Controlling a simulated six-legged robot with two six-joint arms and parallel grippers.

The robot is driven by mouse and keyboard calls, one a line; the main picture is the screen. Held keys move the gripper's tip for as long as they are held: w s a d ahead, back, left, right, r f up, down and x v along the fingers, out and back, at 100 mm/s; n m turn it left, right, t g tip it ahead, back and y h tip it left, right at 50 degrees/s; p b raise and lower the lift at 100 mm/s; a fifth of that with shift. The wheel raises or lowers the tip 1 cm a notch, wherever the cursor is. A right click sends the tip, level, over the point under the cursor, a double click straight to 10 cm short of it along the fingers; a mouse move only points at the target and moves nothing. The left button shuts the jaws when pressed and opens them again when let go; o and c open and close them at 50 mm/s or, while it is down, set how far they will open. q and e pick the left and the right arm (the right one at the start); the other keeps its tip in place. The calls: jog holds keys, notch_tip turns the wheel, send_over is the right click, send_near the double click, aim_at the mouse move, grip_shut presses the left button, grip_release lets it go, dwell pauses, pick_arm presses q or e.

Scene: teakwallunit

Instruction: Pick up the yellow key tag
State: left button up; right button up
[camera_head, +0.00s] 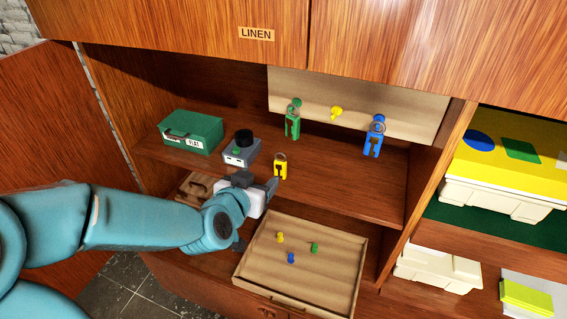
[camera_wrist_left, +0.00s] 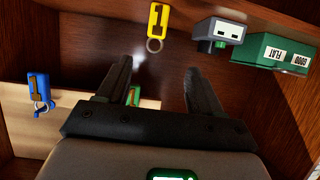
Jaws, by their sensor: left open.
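The yellow key tag (camera_head: 280,170) is on the middle shelf (camera_head: 335,189), to the right of a grey device. It has a dark key shape and a metal ring. In the left wrist view the tag (camera_wrist_left: 158,20) is beyond the fingertips, roughly in line with the gap between them. My left gripper (camera_head: 261,185) is near the shelf's front, just short of the tag and slightly left of it. In the left wrist view its jaws (camera_wrist_left: 158,75) are apart with nothing between them, and they do not touch the tag. My right gripper is out of view.
A grey device (camera_head: 241,152) and a green box (camera_head: 192,132) stand left of the tag. Green (camera_head: 292,124) and blue (camera_head: 374,139) key tags hang on the back board (camera_head: 420,122), with a bare yellow peg (camera_head: 337,112) between them. A tray (camera_head: 330,240) with small pegs lies below.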

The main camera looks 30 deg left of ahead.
pick_arm(q)
send_near(279, 164)
jog(key=x, duration=0.5)
jog(key=shift+a, duration=0.15)
jog(key=x, duration=0.6)
jog(key=shift+p, duration=0.3)
jog(key=shift+r, duration=0.1)
jog(key=c, duration=0.9)
jog(key=shift+c, duration=0.7)
